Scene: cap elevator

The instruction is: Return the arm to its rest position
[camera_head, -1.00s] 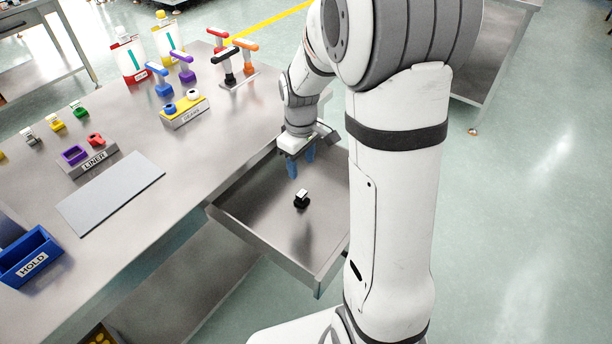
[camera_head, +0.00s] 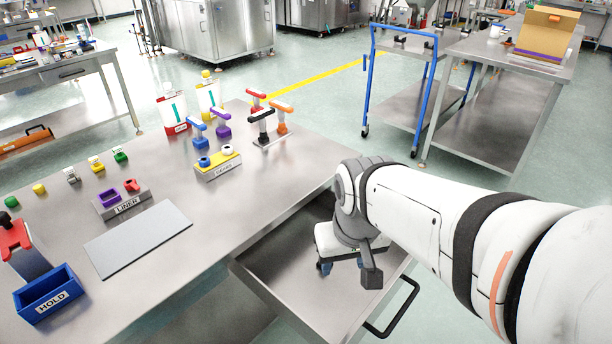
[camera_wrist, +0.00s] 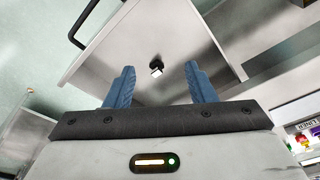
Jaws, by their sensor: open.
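My gripper (camera_wrist: 157,88) is open in the wrist view, with its two blue fingers apart and nothing between them. In the head view my gripper (camera_head: 324,268) is mostly hidden under my wrist, above the open metal drawer (camera_head: 268,292). A small black and white object (camera_wrist: 156,68) lies in the drawer, beyond the fingertips in the wrist view and apart from them. In the head view my arm hides that object. My arm stretches from the lower right over the drawer.
The steel table (camera_head: 215,205) holds a HOLD bin (camera_head: 48,296), a grey mat (camera_head: 138,238), a LINER block (camera_head: 124,205) and several coloured parts. The drawer's black handle (camera_head: 400,308) sticks out at the front. A blue cart (camera_head: 405,100) stands behind; the floor between is clear.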

